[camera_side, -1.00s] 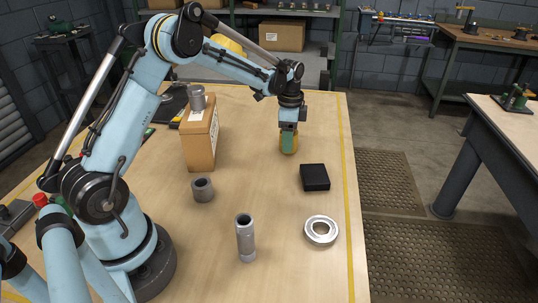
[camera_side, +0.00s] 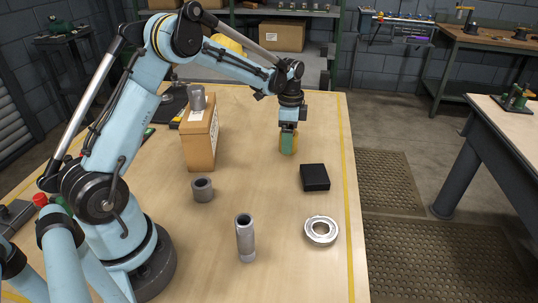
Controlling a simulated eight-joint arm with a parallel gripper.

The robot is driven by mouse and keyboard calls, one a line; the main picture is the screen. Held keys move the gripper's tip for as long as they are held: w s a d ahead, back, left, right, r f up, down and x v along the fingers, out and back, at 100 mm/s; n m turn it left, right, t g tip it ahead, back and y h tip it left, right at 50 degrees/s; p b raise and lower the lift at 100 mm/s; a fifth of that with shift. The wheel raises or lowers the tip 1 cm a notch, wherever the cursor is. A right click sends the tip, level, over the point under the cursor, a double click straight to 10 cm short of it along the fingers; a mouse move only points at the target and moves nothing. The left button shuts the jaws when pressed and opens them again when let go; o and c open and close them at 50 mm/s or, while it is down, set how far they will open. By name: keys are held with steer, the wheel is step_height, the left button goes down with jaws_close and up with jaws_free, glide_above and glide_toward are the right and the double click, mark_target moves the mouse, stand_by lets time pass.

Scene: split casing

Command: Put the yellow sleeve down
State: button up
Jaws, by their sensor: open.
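The yellow sleeve (camera_side: 294,145) stands on the wooden table toward the back right. Its front is largely hidden by the green fingers of my gripper (camera_side: 288,145). My gripper points straight down at the sleeve with its fingers open around or beside it. Whether the fingers still touch the sleeve is too small to tell.
A black square block (camera_side: 314,178) lies in front of the sleeve, with a metal ring (camera_side: 321,231) nearer. A tall grey tube (camera_side: 245,238) and a short grey sleeve (camera_side: 203,190) stand on the table (camera_side: 275,200).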

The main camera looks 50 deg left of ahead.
step_height(320, 180, up, 11)
steer(key=shift+s+d+r, duration=0.1)
steer(key=shift+d+r, duration=0.05)
steer(key=shift+r, duration=0.35)
steer(key=s+d+r+n+t, duration=0.3)
steer(key=s+d+r+n, duration=0.1)
steer(key=s+d, duration=0.35)
steer(key=s+d+f+n+t, duration=0.2)
steer(key=s, duration=0.3)
steer(key=s+d+f+n+t, duration=0.2)
steer(key=s+d+n, duration=0.1)
steer(key=s, duration=0.3)
